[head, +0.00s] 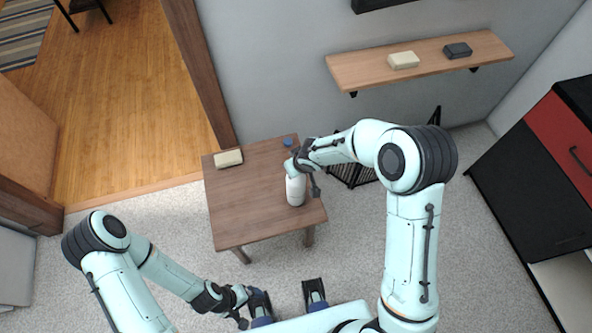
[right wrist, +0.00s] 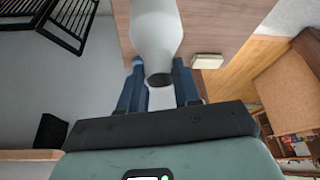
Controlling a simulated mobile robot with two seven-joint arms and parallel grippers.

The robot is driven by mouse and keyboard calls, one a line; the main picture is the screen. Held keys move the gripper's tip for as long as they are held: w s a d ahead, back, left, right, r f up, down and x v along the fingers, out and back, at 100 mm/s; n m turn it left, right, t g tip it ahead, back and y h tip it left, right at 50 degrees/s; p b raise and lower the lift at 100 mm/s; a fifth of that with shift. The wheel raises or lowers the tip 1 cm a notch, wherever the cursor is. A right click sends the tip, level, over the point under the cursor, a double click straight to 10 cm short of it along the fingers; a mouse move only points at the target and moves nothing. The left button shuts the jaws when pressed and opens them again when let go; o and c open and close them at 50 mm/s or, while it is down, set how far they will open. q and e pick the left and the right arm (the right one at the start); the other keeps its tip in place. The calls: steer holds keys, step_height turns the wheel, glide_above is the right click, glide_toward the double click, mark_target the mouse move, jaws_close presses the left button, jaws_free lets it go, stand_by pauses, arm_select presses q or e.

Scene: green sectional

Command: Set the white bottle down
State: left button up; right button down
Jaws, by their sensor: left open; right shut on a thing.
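The white bottle (head: 296,190) is over the right part of the small brown table (head: 240,200) in the head view. My right gripper (head: 299,167) is shut on its upper part from above. In the right wrist view the bottle (right wrist: 156,35) lies between the blue fingers, with its narrow end towards the palm. I cannot tell whether its base touches the tabletop. My left gripper (head: 257,303) is open, low in the head view and away from the table.
A cream block (head: 228,158) lies at the table's far left corner, and a small blue object (head: 288,142) near the far right corner. The table's front left is bare. A wall shelf (head: 430,62) carries a beige and a dark block. A dark rack (head: 350,172) stands behind.

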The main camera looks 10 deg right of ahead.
steer(key=shift+f, duration=0.8)
steer(key=c, duration=0.8)
jaws_free()
